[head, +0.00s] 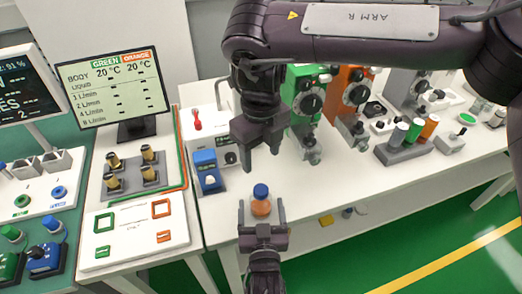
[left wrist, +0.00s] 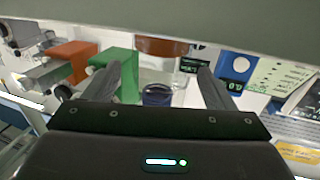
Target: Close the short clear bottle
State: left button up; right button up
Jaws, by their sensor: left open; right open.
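A short clear bottle (head: 261,207) with orange liquid and a blue cap (head: 261,191) stands upright near the front edge of the white table. I cannot tell how tightly the cap sits. My left gripper (head: 262,212) is open, with one finger on each side of the bottle. In the left wrist view the picture is upside down, and the blue cap (left wrist: 157,96) shows between the two fingers, with the orange liquid (left wrist: 162,47) above it. My right gripper (head: 259,158) is open and empty, pointing down, above and behind the bottle.
A blue device (head: 206,171) stands left of the grippers. Green (head: 306,97) and orange (head: 350,95) dial units stand behind, to the right. A grey rack with coloured cylinders (head: 405,150) is farther right. The table right of the bottle is mostly clear.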

aim_at(262, 210)
pick_arm(q)
jog(key=s, duration=0.5)
jog(key=shift+s+d+b, duration=0.15)
jog(key=shift+b, duration=0.25)
